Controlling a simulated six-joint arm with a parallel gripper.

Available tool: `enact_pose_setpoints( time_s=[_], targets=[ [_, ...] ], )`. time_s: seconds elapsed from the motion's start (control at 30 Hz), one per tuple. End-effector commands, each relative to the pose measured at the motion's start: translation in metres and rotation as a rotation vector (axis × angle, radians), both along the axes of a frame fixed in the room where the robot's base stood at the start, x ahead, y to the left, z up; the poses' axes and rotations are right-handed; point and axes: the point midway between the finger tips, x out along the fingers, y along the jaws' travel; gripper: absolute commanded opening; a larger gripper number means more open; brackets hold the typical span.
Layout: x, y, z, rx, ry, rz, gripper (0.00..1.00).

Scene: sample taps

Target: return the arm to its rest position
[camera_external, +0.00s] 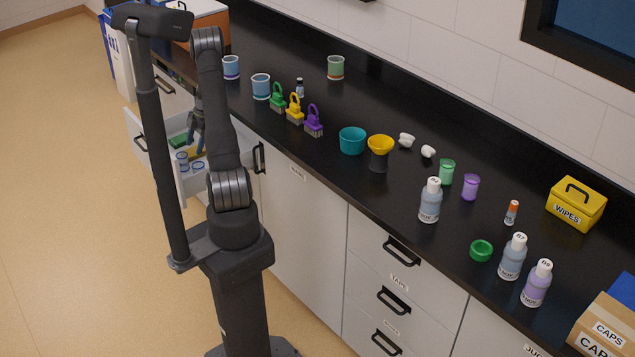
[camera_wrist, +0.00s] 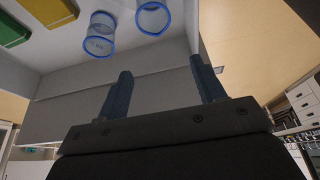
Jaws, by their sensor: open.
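My gripper (camera_external: 194,145) hangs at the open drawer (camera_external: 133,122), left of the counter, with my arm bent down toward it. In the wrist view my gripper (camera_wrist: 160,80) has its two blue-grey fingers well apart, with nothing between them. Beyond the fingertips are two clear cups with blue rims, the left cup (camera_wrist: 100,34) and the right cup (camera_wrist: 153,16). They stand in the drawer, apart from the fingers. A green sponge-like block (camera_wrist: 53,10) and a yellow one (camera_wrist: 14,30) lie to their left. Part of the drawer is hidden behind my arm in the external view.
The floor (camera_external: 70,230) at the left is clear.

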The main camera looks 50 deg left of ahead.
Motion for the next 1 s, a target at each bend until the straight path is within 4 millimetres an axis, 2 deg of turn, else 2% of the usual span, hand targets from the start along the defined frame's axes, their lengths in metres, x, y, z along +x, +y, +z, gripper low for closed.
enact_pose_setpoints(
  time_s=[0.1, 1.0],
  targets=[
    [0.001, 0.001, 0.026, 0.004, -0.002, 0.001, 0.63],
    [0.000, 0.000, 0.205, 0.004, -0.002, 0.000, 0.63]
  ],
)
